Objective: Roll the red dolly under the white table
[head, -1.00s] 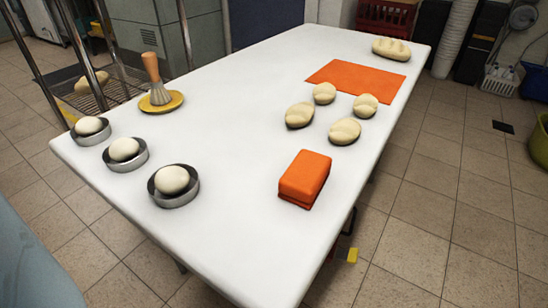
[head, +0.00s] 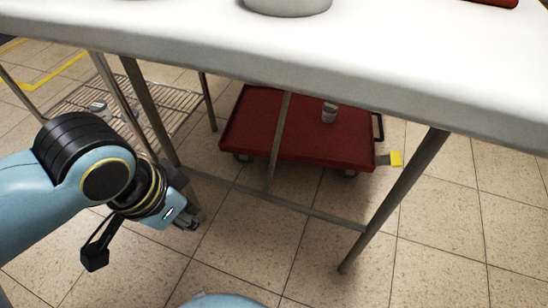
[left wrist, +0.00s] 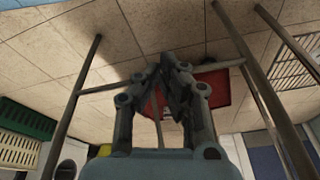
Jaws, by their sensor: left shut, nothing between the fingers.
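The red dolly (head: 255,122) stands on the floor beneath the white table (head: 390,85), seen below the tabletop's near edge and behind a crossbar and a thin brace. It has a black handle (head: 379,127) and a yellow-tipped pedal (head: 396,159) at its right end. My left gripper (head: 190,223) is shut and empty, low in front of the table's left leg, apart from the dolly. In the left wrist view its closed fingers (left wrist: 168,62) partly hide the red dolly (left wrist: 218,90). My right gripper is out of view.
Table legs and a low crossbar (head: 315,212) stand between my gripper and the dolly. A wire rack (head: 165,105) is behind at left. Tiled floor right of the dolly is clear. Green crates (left wrist: 25,130) show in the left wrist view.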

